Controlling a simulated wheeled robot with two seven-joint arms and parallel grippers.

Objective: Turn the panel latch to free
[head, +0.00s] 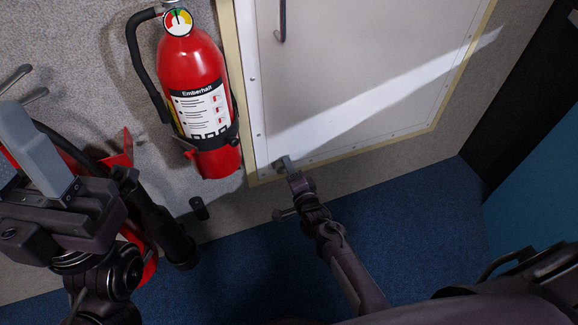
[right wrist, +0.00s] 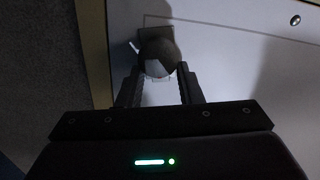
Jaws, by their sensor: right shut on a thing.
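The pale panel (head: 350,80) is set in the wall inside a cream frame. Its latch (head: 279,165) is at the panel's lower left corner, small and mostly covered by my right gripper (head: 288,168). In the right wrist view the latch's rounded grey knob (right wrist: 158,56) sits between the two fingers of my right gripper (right wrist: 158,78), which is shut on it. Any marking for the latch's free position cannot be made out. My left gripper (head: 18,140) is at the left edge, its fingers apart, away from the panel and partly cut off.
A red fire extinguisher (head: 196,90) with a black hose hangs on the wall just left of the panel. Red and black equipment (head: 165,225) stands behind my left arm. A dark handle (head: 281,20) is on the panel's upper part. The blue floor (head: 240,250) is open below.

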